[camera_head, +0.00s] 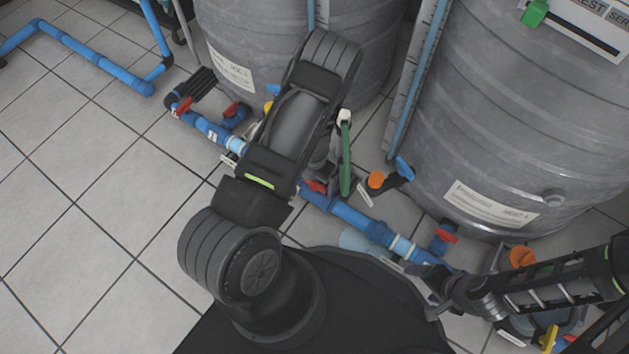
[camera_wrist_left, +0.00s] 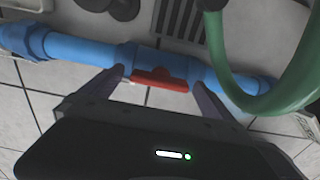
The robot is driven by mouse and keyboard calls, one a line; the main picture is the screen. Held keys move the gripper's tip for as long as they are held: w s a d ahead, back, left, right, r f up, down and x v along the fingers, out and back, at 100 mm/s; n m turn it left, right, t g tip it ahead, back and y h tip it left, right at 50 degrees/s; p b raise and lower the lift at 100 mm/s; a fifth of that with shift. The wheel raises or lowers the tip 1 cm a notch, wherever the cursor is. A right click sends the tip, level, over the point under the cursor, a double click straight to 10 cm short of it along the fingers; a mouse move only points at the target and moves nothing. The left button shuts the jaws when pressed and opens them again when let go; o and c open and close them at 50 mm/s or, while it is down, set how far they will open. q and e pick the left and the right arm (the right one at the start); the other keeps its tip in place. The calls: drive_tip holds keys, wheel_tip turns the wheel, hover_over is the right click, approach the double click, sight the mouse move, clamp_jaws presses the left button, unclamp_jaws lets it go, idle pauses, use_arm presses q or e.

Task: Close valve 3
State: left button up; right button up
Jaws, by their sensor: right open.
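My left gripper (camera_head: 322,176) is at the blue floor pipe, partly hidden behind my left arm in the head view. In the left wrist view its two fingers (camera_wrist_left: 158,78) are apart, one on each side of a red valve handle (camera_wrist_left: 160,81). The handle lies roughly along the blue pipe (camera_wrist_left: 90,52); I cannot tell whether a finger touches it. The same red handle (camera_head: 316,186) shows beside the gripper in the head view. No valve number is readable. My right gripper (camera_head: 437,287) is open at the lower right, near the pipe's right end.
Other red valve handles (camera_head: 183,106) sit along the pipe, including one at the right (camera_head: 448,236). Two large grey tanks (camera_head: 500,130) stand behind. A green hose (camera_head: 345,157) rises beside my left gripper. Tiled floor (camera_head: 80,240) is clear at the left.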

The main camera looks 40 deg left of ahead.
use_arm(q)
drive_tip(key=c, duration=1.3)
drive_tip(key=shift+c, duration=0.2)
drive_tip(key=shift+m, duration=0.3)
drive_tip(key=m, duration=0.8)
drive_tip(key=shift+m+p, duration=0.3)
drive_tip(key=m, duration=0.4)
drive_tip(key=shift+m, duration=2.4)
drive_tip(key=o, duration=1.4)
drive_tip(key=shift+c, duration=0.2)
